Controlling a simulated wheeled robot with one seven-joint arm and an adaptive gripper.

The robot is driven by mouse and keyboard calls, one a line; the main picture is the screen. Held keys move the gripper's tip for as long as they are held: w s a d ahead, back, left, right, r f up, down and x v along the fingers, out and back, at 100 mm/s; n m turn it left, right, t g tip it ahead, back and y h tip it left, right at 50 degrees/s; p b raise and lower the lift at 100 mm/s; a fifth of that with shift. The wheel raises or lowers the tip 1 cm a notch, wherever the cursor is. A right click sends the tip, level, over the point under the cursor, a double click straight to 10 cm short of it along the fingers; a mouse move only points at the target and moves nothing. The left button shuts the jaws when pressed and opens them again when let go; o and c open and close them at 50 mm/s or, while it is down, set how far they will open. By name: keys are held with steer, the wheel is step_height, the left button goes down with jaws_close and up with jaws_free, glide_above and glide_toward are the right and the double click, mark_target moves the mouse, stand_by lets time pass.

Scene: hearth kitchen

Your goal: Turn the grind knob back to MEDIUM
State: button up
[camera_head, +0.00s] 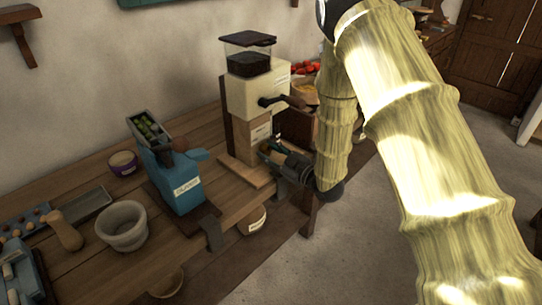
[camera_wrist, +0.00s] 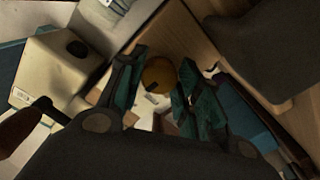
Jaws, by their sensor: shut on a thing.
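The grinder (camera_head: 243,97) stands on the wooden counter, with a cream body, a dark hopper on top and a wooden lower part. Its cream body also shows tilted at the left of the wrist view (camera_wrist: 58,70). A round yellow-brown knob (camera_wrist: 158,72) sits between the teal fingers of my gripper (camera_wrist: 160,85). A small dark mark shows on the knob, too blurred to read. My gripper (camera_head: 271,150) is shut on the knob at the lower front of the grinder. In the head view the knob is hidden by my gripper, and no MEDIUM label can be read.
Open floor lies in front.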

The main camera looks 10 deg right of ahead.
steer(key=shift+d, duration=0.1)
stand_by(0.3)
steer(key=o, duration=1)
steer(key=shift+o, duration=0.2)
steer(key=v, duration=1.2)
steer(key=shift+w, duration=0.1)
